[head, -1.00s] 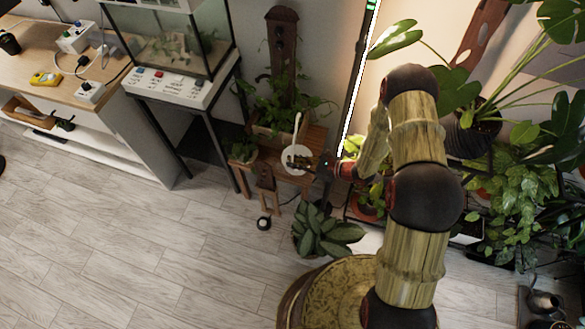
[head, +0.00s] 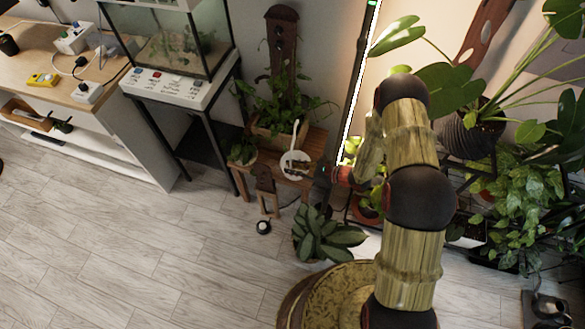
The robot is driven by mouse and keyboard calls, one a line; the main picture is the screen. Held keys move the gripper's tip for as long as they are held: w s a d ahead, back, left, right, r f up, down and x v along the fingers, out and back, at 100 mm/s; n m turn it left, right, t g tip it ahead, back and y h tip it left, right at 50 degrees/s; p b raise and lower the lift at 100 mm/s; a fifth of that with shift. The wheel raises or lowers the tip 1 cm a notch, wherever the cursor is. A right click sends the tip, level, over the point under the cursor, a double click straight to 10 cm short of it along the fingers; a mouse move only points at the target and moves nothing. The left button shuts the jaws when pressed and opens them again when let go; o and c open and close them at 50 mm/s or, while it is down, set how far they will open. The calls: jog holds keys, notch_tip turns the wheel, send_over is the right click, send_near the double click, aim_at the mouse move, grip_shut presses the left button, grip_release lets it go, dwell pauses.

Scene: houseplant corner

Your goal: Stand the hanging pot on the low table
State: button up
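The hanging pot (head: 291,158) is small and white, with a pale, narrow hanger standing up from its back. It is over the front part of the low wooden table (head: 316,139); I cannot tell if its base touches the top. My gripper (head: 300,168) reaches in from the right, and its dark fingers overlap the pot's near right side. The fingers look closed on the pot, though the contact is small and partly hidden.
A planter with a trellis (head: 284,45) fills the table's back. A small potted plant (head: 243,151) stands at its left. A broad-leaved plant (head: 322,236) stands on the floor in front. A lit strip (head: 361,80) rises behind. The floor at left is clear.

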jog(key=shift+o, duration=1.1)
jog(key=p+v, duration=0.3)
jog(key=v, duration=0.9)
jog(key=s+a+r+n+g+h, duration=0.15)
jog(key=r+n, duration=0.25)
jog(key=r, duration=0.5)
jog(key=s+a+r+n+g, duration=0.1)
jog(key=s+r+n+g, duration=0.15)
jog(key=r+n, duration=0.45)
jog(key=s+a+r+n+g+h, duration=0.1)
jog(key=s+r+n+g, duration=0.15)
jog(key=r, duration=0.85)
jog(key=s+d+r+n+t+h, duration=0.3)
jog(key=s+d+r+n+h, duration=0.1)
jog(key=s+r, duration=0.4)
jog(key=s+d+r+n+t+h, duration=0.3)
jog(key=s+d+r+n+h, duration=0.2)
jog(key=s+r, duration=0.3)
notch_tip(320, 180, up, 3)
jog(key=shift+s+d+f, duration=0.15)
jog(key=shift+s+d, duration=0.1)
jog(key=shift+d, duration=0.3)
